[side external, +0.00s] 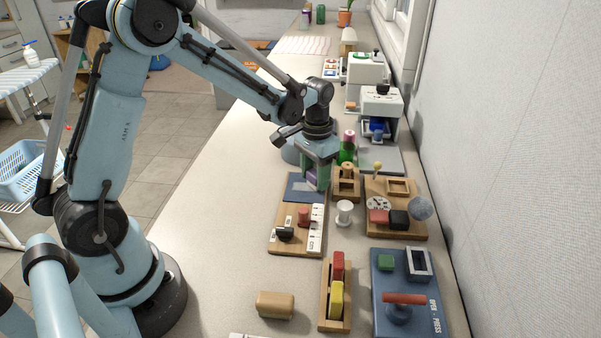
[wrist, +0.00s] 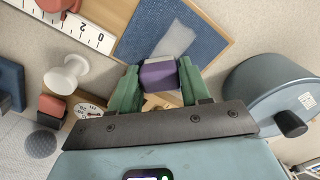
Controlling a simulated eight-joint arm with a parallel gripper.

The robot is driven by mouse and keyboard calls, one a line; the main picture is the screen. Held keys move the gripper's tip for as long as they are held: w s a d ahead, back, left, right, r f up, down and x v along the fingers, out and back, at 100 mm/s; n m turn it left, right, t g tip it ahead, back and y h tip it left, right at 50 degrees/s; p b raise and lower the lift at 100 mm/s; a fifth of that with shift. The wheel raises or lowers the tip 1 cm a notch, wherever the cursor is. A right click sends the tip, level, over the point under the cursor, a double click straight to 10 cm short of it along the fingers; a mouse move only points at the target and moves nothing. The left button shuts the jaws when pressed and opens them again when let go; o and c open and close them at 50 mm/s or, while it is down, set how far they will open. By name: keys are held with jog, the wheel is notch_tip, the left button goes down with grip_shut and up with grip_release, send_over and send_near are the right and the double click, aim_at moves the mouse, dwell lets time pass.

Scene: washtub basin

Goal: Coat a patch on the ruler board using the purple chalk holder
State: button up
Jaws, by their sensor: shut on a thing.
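The ruler board (side external: 285,247) is a wooden board with a white ruler strip (side external: 316,228) on its right side and a dark blue panel (side external: 298,188) at its far end. In the wrist view the blue panel (wrist: 205,45) carries a pale whitish band (wrist: 178,41) just beyond the holder. My gripper (side external: 317,178) is over the panel's right part, its green fingers shut on the purple chalk holder (wrist: 159,75). The holder (side external: 311,177) is partly hidden by the fingers. I cannot tell whether its tip touches the panel.
A white spool (side external: 344,212) and a wooden stand with a green bottle (side external: 347,150) are close on the right. A wooden tray with blocks (side external: 395,222) stands farther right. A red-and-yellow block rack (side external: 336,290) is in front. The counter left of the board is clear.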

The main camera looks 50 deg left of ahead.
jog(key=shift+w+d+r, duration=0.1)
jog(key=shift+w+d, duration=0.45)
jog(key=s+a, duration=0.5)
jog(key=shift+r, duration=0.1)
notch_tip(320, 180, up, 7)
jog(key=shift+r, duration=0.15)
dwell(1.0)
